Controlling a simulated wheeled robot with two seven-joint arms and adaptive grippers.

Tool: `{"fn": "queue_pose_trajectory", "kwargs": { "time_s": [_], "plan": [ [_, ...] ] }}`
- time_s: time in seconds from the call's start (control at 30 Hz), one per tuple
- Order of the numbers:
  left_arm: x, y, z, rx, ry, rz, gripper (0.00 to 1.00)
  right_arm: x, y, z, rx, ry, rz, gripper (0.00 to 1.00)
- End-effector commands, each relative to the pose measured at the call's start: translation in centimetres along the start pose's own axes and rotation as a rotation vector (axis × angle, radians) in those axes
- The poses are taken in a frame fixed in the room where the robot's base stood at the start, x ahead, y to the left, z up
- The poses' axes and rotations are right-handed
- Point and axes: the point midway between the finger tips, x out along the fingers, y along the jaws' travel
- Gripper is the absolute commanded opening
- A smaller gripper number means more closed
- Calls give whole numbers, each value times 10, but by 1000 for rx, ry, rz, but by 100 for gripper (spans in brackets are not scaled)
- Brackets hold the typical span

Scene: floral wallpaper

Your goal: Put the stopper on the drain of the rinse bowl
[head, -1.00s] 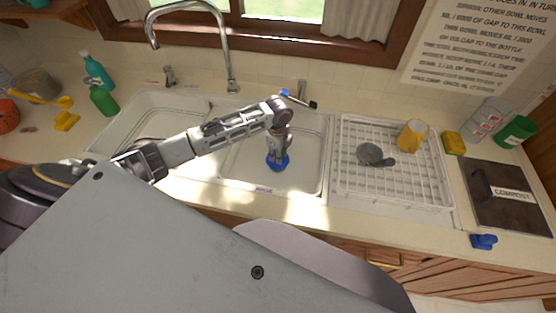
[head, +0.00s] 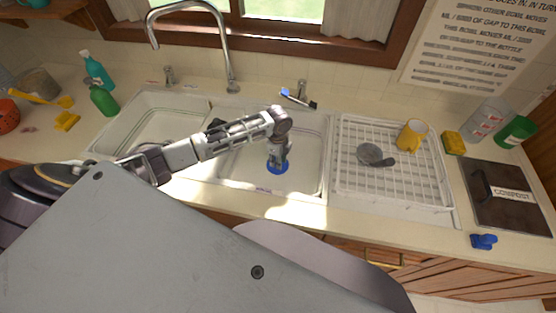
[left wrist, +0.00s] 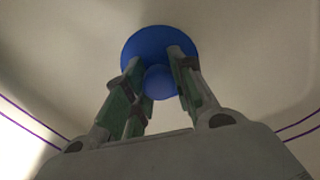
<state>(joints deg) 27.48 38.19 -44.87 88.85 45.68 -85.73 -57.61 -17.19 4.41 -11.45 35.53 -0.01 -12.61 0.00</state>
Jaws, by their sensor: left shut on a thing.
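The blue stopper (head: 278,169) is a round disc with a knob, low inside the right-hand sink bowl, the rinse bowl (head: 235,168). My left gripper (head: 278,158) points down into this bowl, shut on the stopper. In the left wrist view the stopper (left wrist: 158,46) shows between the fingertips of the left gripper (left wrist: 158,78), which close on its knob. The drain is not visible; the stopper and gripper may cover it. I cannot tell whether the stopper touches the bowl's floor. My right gripper is not in view.
A second sink bowl (head: 135,125) lies to the left, under the tall faucet (head: 230,70). A white dish rack (head: 400,185) with a yellow mug (head: 411,134) stands to the right. A small blue object (head: 484,241) lies on the counter's front right. Bottles stand at the left.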

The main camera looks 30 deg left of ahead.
Motion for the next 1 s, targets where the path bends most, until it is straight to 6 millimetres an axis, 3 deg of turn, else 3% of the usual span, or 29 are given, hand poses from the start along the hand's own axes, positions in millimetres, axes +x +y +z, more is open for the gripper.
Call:
{"fn": "queue_pose_trajectory", "kwargs": {
  "time_s": [0.2,0.23,0.37,0.77,1.0],
  "plan": [
    [3,0,0,0,0,0,0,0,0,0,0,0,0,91],
    [3,0,0,0,0,0,29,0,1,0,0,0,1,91],
    [2,0,0,0,0,0,46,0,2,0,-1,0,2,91],
    [1,0,0,0,0,0,46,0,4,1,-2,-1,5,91],
    [-14,0,0,0,1,-1,46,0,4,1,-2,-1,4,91]
  ]
}}
